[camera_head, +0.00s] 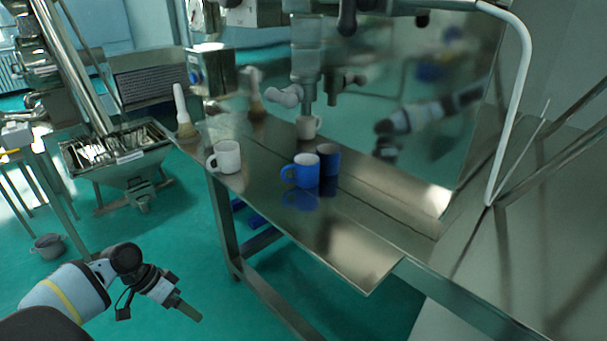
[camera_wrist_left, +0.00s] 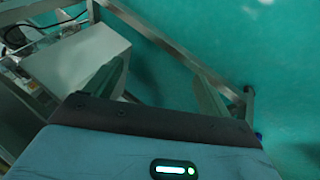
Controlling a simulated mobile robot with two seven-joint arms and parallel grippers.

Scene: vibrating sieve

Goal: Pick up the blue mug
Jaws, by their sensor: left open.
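The blue mug (camera_head: 304,172) stands upright on the metal table (camera_head: 345,246), its handle toward the left. Right behind it is a dark blue shape (camera_head: 328,159) that looks like its reflection in the shiny back panel. My left gripper (camera_head: 190,308) is at the lower left, off the table and well short of the mug. In the left wrist view my left gripper (camera_wrist_left: 160,85) is open with nothing between its fingers; the mug is not in that view. My right gripper is not in view.
A white mug (camera_head: 225,157) stands left of the blue mug. A white-handled brush (camera_head: 184,115) is at the table's far left end. A tap-like spout hangs over the back. The table's front right part is bare. A metal frame (camera_wrist_left: 170,45) is near my left gripper's view.

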